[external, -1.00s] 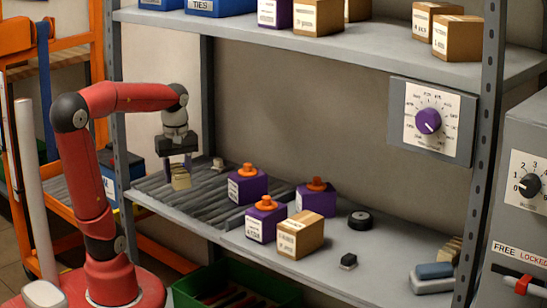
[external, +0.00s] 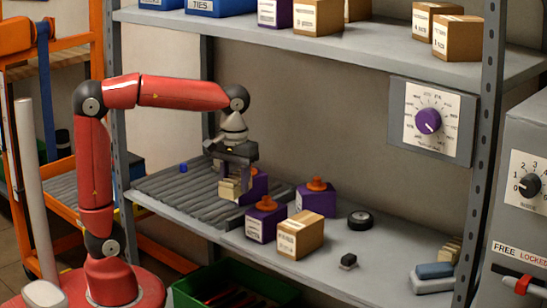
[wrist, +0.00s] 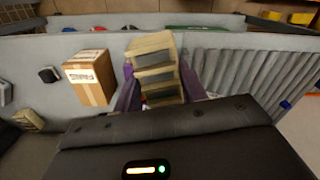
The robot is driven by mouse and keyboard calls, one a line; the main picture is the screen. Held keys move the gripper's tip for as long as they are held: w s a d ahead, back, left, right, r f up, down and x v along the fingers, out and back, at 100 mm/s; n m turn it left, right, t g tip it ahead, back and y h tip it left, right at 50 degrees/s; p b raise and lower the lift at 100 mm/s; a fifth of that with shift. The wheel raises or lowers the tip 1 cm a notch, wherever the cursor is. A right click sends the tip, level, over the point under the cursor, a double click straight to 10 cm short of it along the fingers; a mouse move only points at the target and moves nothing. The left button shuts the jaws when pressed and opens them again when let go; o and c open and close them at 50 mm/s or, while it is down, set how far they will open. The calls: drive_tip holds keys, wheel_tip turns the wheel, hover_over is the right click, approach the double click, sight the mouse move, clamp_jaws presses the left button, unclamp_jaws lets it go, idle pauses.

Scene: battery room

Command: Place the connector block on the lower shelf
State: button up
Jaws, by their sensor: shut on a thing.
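The connector block (external: 229,190) is beige with grey stepped faces. My gripper (external: 234,180) is shut on it and points down over the ribbed left part of the lower shelf (external: 340,268). The block hangs low there, in front of a purple box with an orange cap; I cannot tell whether it touches the shelf. In the wrist view the block (wrist: 155,68) is at the upper middle, beyond the dark gripper body. Purple shows on both sides of it. My gripper partly hides the rear purple box (external: 260,182).
A small blue cube (external: 183,168) lies on the ribs at left. The upper shelf (external: 330,48) overhangs.

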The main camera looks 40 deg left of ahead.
drive_tip(key=s+d+m, duration=0.4)
drive_tip(key=d+m, duration=0.3)
drive_tip(key=d, duration=0.6)
drive_tip(key=s+d+f+m, duration=0.2)
drive_tip(key=s+d+m, duration=0.3)
drive_tip(key=s+d, duration=0.4)
drive_tip(key=s+d+f+m, duration=0.3)
drive_tip(key=s+d+m, duration=0.3)
drive_tip(key=s+d, duration=0.4)
drive_tip(key=shift+s+m, duration=0.3)
drive_tip(key=shift+s, duration=0.9)
drive_tip(key=shift+d, duration=0.1)
